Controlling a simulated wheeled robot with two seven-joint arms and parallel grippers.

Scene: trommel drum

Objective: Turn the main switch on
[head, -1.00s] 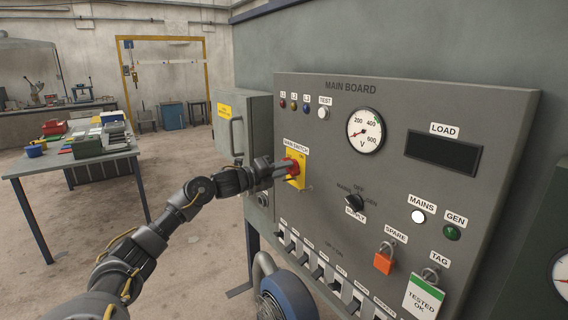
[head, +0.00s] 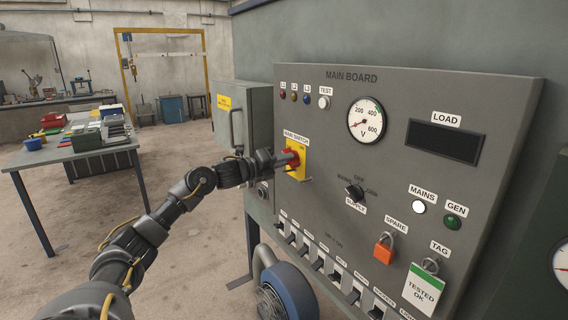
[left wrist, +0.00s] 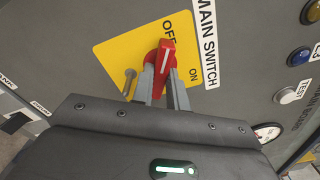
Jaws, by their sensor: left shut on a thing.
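The main switch is a red rotary handle (left wrist: 166,62) on a yellow plate (left wrist: 118,52), labelled OFF and ON, on the grey main board (head: 330,110). In the left wrist view the handle's white mark points between the words, nearer OFF; the view is tilted. My left gripper (left wrist: 161,85) is shut on the red handle, one finger on each side. In the head view the gripper (head: 284,160) reaches the switch from the left and hides part of the handle. My right gripper is not in view.
Below the switch is a row of breakers (head: 316,265). A supply selector (head: 355,192), an orange padlock (head: 384,251) and a tag (head: 424,287) sit to the right. A grey box (head: 232,118) stands left of the board. A table (head: 75,152) is farther left.

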